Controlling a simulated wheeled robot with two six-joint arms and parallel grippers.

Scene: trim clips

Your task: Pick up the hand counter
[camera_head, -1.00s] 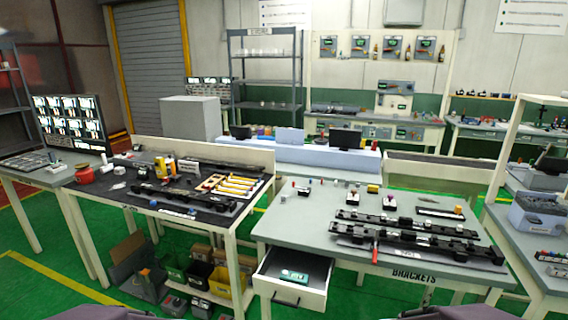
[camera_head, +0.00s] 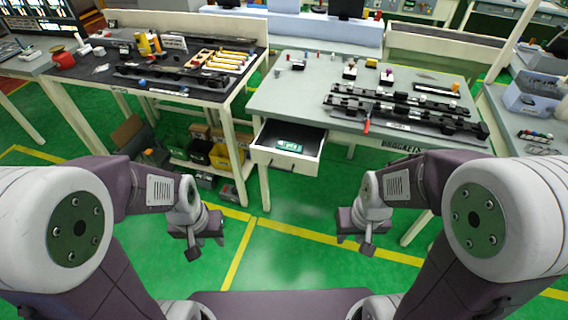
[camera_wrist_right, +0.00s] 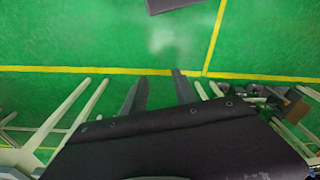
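I cannot single out the hand counter; the small items are too small to tell apart in the head view. A green item (camera_head: 289,146) lies in the open drawer (camera_head: 288,162) of the right workbench (camera_head: 306,101). Several small parts (camera_head: 297,64) stand at that bench's back left. My left gripper (camera_head: 206,243) hangs over the floor in front of the benches, fingers apart and empty. My right gripper (camera_head: 354,243) hangs in front of the right bench, empty. In the right wrist view its two fingers (camera_wrist_right: 160,92) are apart over green floor.
Black rails (camera_head: 400,108) and a red-handled tool (camera_head: 366,126) lie on the right bench. The left bench (camera_head: 166,75) holds a yellow-barred tray and bottles. Bins (camera_head: 222,157) stand beneath it. The floor before the benches is clear.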

